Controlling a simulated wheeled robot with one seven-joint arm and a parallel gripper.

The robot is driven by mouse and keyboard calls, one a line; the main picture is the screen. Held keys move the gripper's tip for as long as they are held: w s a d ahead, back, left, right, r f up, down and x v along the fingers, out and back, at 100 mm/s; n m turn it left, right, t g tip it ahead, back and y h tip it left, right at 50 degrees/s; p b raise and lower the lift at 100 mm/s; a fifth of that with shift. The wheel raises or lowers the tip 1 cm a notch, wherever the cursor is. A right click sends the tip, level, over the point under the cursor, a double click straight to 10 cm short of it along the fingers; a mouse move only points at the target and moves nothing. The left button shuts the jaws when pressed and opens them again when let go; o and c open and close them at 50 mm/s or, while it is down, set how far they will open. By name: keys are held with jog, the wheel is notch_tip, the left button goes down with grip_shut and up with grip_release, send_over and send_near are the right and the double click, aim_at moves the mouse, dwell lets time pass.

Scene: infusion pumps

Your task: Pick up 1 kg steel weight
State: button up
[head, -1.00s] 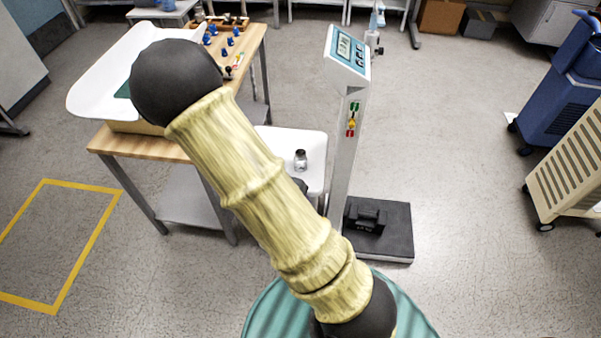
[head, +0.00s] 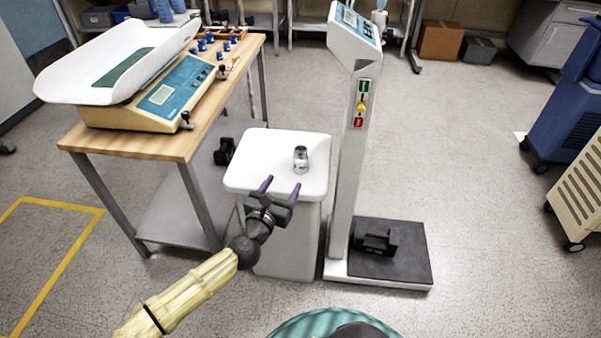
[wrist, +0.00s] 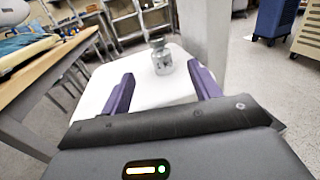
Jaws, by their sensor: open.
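The steel weight (head: 300,159) is a small shiny cylinder with a knob on top. It stands upright on the white top of a small stand (head: 262,150). My gripper (head: 281,186) is open and empty at the near edge of that stand, short of the weight. In the wrist view, the weight (wrist: 161,57) shows beyond and between the two purple fingers of my gripper (wrist: 160,88), apart from both. Nothing hides it.
A wooden table (head: 135,143) with a baby scale (head: 158,92) and blue-topped small items stands to the left. A column scale (head: 352,130) rises close to the stand's right, with a black block (head: 376,240) on its platform.

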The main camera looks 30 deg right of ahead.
jog(key=shift+w+a+r, duration=0.1)
jog(key=shift+a+r, duration=0.05)
jog(key=shift+a, duration=0.1)
jog(key=b, duration=0.2)
send_near(303, 148)
jog(key=x, duration=0.6)
jog(key=shift+w+a+f, duration=0.2)
jog(key=shift+f, duration=0.15)
jog(key=b+x, duration=0.1)
jog(key=x, duration=0.1)
jog(key=b+x, duration=0.1)
jog(key=x, duration=0.1)
jog(key=shift+d+f, duration=0.15)
jog(key=shift+f, duration=0.25)
jog(key=shift+w+d+r, duration=0.1)
jog(key=shift+w+d, duration=0.25)
jog(key=shift+w, duration=0.05)
